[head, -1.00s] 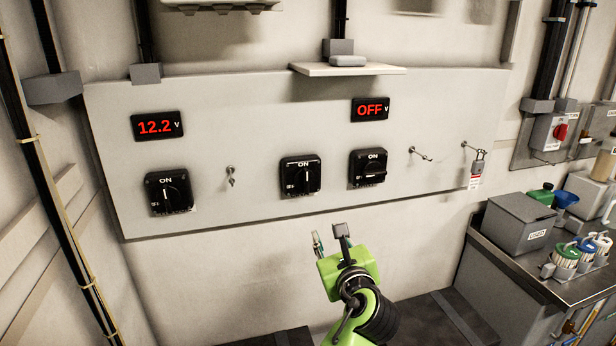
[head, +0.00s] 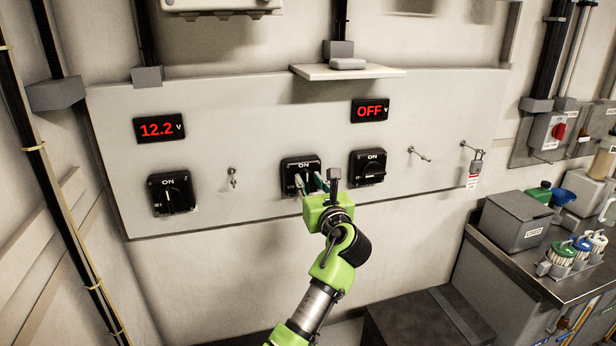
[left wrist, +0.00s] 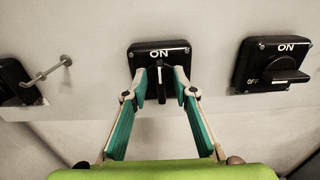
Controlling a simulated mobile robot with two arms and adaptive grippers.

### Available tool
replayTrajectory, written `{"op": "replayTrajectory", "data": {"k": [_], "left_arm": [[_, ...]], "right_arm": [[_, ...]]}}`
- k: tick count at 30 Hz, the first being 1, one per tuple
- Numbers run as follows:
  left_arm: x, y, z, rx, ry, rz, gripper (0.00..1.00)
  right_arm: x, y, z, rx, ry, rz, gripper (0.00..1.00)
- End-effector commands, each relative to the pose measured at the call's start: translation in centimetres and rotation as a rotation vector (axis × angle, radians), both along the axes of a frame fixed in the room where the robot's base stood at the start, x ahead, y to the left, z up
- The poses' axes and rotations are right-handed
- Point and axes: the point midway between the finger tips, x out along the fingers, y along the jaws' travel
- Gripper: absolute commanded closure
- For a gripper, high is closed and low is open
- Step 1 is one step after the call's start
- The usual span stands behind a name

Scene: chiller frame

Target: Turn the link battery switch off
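Three black rotary switches sit on the grey wall panel; their small name labels cannot be read, so I cannot tell by text which is the link battery switch. The middle switch (head: 290,168) has its knob upright, pointing to ON; its knob also shows in the left wrist view (left wrist: 161,86). My left gripper (head: 312,184) is in front of this switch. In the left wrist view its green fingers (left wrist: 162,88) are open, one on each side of the knob, with gaps visible. The fingers partly cover the switch in the head view. My right gripper is not in view.
The right switch (head: 368,167) has its knob level, at OFF, under a display (head: 370,110) reading OFF. The left switch (head: 171,193) is under a 12.2 V display (head: 159,129).

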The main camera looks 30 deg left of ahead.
Motion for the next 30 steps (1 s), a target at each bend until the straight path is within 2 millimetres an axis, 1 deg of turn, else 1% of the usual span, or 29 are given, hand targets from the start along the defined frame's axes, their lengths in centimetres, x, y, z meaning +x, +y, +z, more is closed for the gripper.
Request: {"op": "replayTrajectory", "data": {"k": [3, 6, 14, 15, 17, 30], "left_arm": [[0.7, 0.8, 0.05, 0.0, 0.001, 0.0, 0.74], [0.94, 1.08, -0.02, -0.001, 0.001, -0.001, 0.74], [0.99, 1.13, -0.03, -0.001, -0.001, -0.001, 0.74], [0.99, 1.13, -0.04, -0.001, -0.001, -0.001, 0.85], [0.98, 1.12, -0.04, -0.001, -0.001, -0.001, 1.0], [0.9, 1.16, -0.02, -0.026, -0.029, -0.001, 1.0]], "right_arm": [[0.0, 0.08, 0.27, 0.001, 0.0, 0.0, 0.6], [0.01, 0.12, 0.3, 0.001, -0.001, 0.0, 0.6], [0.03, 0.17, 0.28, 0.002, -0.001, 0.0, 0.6], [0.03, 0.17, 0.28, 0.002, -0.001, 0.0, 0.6], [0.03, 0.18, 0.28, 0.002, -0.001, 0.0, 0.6], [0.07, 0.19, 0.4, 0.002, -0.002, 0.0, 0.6]]}}
